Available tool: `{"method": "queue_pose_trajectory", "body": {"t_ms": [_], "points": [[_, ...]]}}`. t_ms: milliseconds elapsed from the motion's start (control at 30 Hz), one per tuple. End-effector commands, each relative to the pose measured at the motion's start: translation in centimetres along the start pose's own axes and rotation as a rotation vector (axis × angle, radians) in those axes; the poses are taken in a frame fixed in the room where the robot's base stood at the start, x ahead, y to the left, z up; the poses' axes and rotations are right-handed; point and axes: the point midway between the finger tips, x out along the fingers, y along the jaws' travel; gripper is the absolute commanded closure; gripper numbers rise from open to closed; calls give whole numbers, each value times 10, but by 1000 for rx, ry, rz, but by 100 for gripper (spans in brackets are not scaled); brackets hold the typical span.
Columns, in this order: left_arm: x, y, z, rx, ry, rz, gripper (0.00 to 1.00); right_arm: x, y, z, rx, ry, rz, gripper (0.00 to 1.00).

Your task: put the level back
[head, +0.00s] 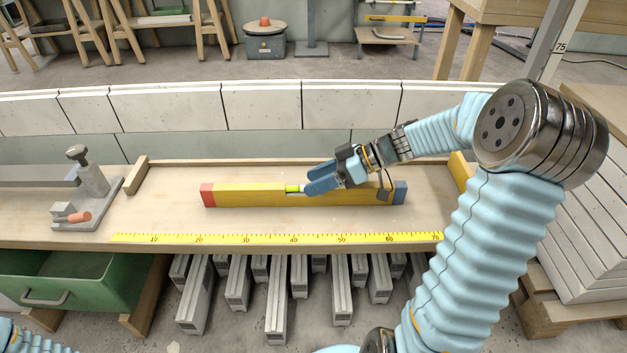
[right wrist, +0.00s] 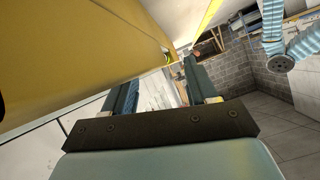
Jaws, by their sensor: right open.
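The level (head: 245,194) is a long yellow bar with a red left end and a blue right end. It lies along the wooden bench, behind the yellow ruler strip (head: 200,238). A bright green vial shows near its middle. My right gripper (head: 312,184) is open over the middle of the level, its blue fingers pointing left and hiding part of it. In the right wrist view the level (right wrist: 75,50) fills the upper left, close to the open fingers (right wrist: 160,92). I cannot tell whether they touch it. My left gripper is out of view.
A grey clamp fixture (head: 88,190) stands at the bench's left. A green drawer (head: 60,290) is open below it. Grey bars (head: 275,300) lie under the bench. A pale block wall (head: 260,105) runs behind. Stacked pale slabs (head: 590,240) stand at right.

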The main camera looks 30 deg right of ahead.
Motion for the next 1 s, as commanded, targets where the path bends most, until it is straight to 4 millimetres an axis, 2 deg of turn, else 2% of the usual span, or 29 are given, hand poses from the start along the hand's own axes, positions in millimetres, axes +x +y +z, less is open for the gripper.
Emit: {"method": "queue_pose_trajectory", "body": {"t_ms": [200, 433, 600, 1000], "points": [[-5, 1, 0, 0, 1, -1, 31, -52, 0, -1, -1, -1, 5, 43], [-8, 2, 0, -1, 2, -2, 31, -95, 0, 0, 1, -1, 2, 43], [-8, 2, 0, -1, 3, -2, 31, -107, 0, 0, 0, -1, -1, 43], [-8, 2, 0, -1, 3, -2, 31, -107, 0, 0, 0, -1, -1, 43]]}}
